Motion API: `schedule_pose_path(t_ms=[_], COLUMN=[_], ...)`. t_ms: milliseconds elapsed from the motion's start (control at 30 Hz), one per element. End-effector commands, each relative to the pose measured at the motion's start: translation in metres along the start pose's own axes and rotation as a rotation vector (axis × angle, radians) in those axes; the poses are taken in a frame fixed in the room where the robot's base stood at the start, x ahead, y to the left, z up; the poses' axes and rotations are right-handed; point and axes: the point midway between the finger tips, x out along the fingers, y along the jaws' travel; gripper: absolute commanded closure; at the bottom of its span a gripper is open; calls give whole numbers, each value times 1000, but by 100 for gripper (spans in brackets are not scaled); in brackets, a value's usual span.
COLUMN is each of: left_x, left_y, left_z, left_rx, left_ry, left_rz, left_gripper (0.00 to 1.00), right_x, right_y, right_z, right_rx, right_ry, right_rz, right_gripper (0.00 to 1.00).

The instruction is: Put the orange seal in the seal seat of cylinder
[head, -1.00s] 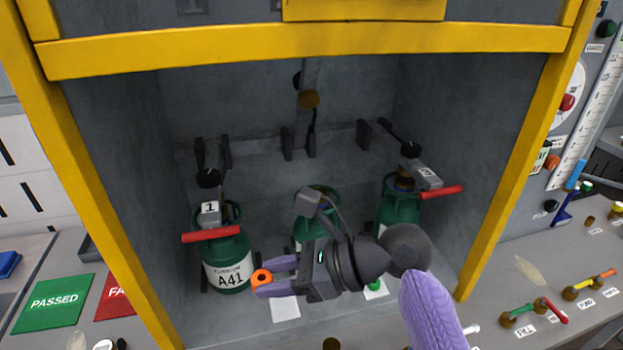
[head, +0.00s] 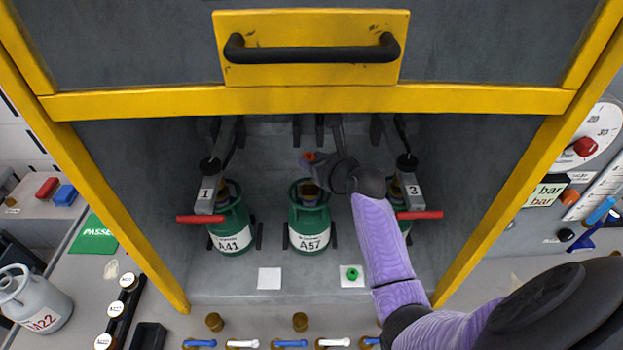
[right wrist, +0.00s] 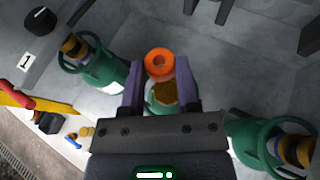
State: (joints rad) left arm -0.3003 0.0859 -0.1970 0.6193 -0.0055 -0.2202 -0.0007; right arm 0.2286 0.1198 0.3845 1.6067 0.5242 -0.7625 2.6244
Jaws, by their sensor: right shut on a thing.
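The orange seal (right wrist: 158,64) is a small ring held between the two fingers of my right gripper (right wrist: 159,80) in the right wrist view. In the head view the seal (head: 309,157) shows as a small orange spot at the tip of my right gripper (head: 313,160). The gripper is over the back part of the middle green cylinder A57 (head: 309,240), above its brass valve. In the right wrist view the brass valve (right wrist: 162,93) shows just below the seal, apart or touching I cannot tell. The seal seat itself is not clear. My left gripper is out of view.
Green cylinders A41 (head: 231,230) and another under clamp 3 (head: 401,225) stand either side, with red-handled clamps. A yellow frame (head: 300,101) borders the cabinet opening. A green ring (head: 352,273) lies on a white card in front.

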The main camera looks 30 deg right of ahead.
Motion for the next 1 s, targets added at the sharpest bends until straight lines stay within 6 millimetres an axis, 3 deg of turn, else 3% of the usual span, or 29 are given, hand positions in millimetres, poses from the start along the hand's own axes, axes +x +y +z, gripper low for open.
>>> schedule_pose_path(t_ms=[33,333,1000], left_x=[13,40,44], left_y=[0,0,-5], left_z=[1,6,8], left_rx=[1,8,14], left_ry=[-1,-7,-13], left_rz=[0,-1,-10], left_gripper=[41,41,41], right_x=[8,30,35], right_y=[-1,0,0], right_z=[-20,-74,-88], right_rx=[-3,-2,0], right_ry=[6,5,9], right_rz=[-2,1,2], right_gripper=[100,100,100])
